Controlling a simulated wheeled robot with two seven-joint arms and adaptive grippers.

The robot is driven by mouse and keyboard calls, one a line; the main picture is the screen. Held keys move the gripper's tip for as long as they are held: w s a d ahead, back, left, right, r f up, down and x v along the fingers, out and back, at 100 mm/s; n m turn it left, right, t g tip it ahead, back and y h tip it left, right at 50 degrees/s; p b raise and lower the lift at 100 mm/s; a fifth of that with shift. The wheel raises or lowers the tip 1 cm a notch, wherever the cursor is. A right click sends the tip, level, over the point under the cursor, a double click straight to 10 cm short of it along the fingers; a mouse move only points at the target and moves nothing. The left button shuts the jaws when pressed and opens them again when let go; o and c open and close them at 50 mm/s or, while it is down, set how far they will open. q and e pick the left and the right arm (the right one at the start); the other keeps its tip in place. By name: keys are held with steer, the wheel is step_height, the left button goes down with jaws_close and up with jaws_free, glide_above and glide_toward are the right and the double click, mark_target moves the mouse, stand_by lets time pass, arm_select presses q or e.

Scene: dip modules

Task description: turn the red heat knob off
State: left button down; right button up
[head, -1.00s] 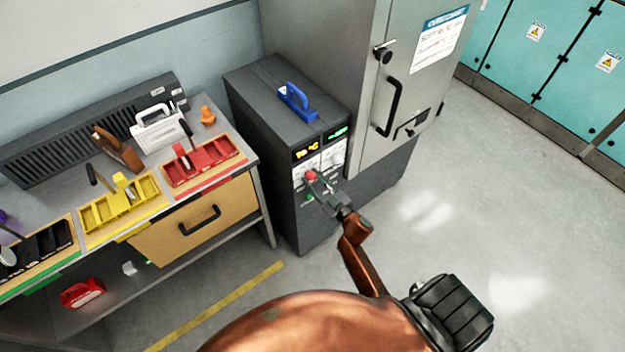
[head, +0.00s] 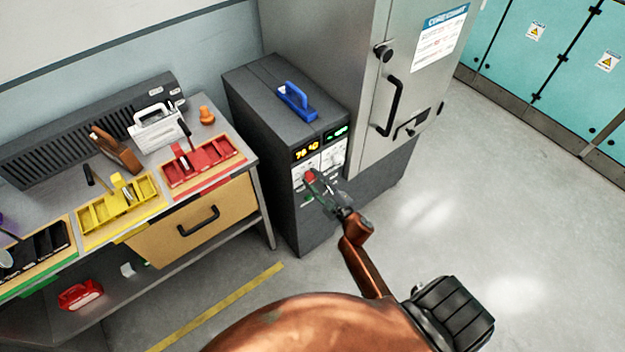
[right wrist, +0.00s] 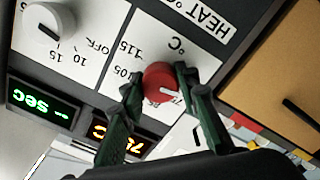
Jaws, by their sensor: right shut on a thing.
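The red heat knob (head: 310,176) is on the front panel of the dark grey control cabinet (head: 285,190). In the right wrist view the red knob (right wrist: 161,82) sits on the white dial plate marked HEAT °C, with a white pointer line on it. My right gripper (head: 318,182) is at the panel. In the right wrist view its two green-grey fingers (right wrist: 158,84) are shut on the red knob, one on each side. The orange display (head: 306,153) reads about 78 °C in the head view. The left gripper is not in view.
A white knob (right wrist: 48,24) with its own dial and a green "SEC" display (right wrist: 42,103) are beside the heat dial. A blue-handled object (head: 297,101) lies on the cabinet top. The workbench with trays (head: 120,205) stands to the left. Open floor (head: 480,230) lies right.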

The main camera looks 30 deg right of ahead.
steer(key=o, duration=1.2)
steer(key=shift+c, duration=0.2)
steer(key=shift+s, duration=0.1)
steer(key=s, duration=1.2)
steer(key=shift+d, duration=0.45)
